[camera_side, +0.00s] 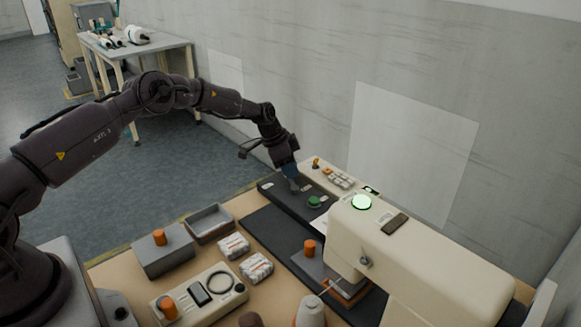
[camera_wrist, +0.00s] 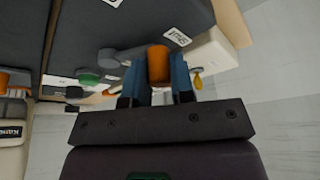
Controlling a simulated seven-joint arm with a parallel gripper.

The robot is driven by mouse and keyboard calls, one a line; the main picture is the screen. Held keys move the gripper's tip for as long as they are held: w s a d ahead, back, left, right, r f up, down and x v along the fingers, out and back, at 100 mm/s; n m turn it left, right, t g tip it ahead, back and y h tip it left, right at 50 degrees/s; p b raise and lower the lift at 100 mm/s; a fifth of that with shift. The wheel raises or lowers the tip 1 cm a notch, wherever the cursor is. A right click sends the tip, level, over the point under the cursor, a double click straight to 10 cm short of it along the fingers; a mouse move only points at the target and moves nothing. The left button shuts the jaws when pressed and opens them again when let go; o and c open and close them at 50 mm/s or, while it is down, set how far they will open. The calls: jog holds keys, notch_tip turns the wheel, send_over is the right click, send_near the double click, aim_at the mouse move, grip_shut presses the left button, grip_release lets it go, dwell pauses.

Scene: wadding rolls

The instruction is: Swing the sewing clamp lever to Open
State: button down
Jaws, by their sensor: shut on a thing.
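My gripper (camera_side: 292,178) is at the far end of the dark panel (camera_side: 268,197), in front of the wall. In the wrist view its two blue fingers (camera_wrist: 158,80) are shut on an orange knob (camera_wrist: 158,62), one finger on each side. A grey lever arm (camera_wrist: 125,54) runs left from the knob towards a rounded pivot (camera_wrist: 107,58). A white label (camera_wrist: 177,37) is just beyond the knob, and another label (camera_wrist: 107,2) is farther away at the top. I cannot read either one surely. In the side view the gripper hides the knob.
A green button (camera_side: 314,202) is close beside my gripper. The cream sewing machine (camera_side: 425,245) stands to the right, with another orange knob (camera_side: 309,247) near it. Grey trays (camera_side: 209,222), wrapped rolls (camera_side: 256,267) and a control box (camera_side: 200,293) occupy the bench front.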

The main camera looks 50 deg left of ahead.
jog(key=n, duration=0.1)
jog(key=s+n+y, duration=0.1)
jog(key=n, duration=0.1)
jog(key=s+n+y, duration=0.1)
jog(key=n, duration=0.1)
jog(key=shift+s+a+t, duration=0.25)
jog(key=shift+t, duration=0.15)
jog(key=n, duration=0.1)
jog(key=s+n+y, duration=0.1)
jog(key=shift+n, duration=0.4)
jog(key=shift+s+d+n+y, duration=0.15)
jog(key=shift+s+n+y, duration=0.25)
jog(key=shift+n, duration=0.5)
jog(key=shift+s+d+n+y, duration=0.15)
jog(key=shift+s+n+y, duration=0.2)
jog(key=shift+n, duration=0.55)
jog(key=shift+s, duration=0.15)
jog(key=c, duration=1)
grip_release()
jog(key=v, duration=1.3)
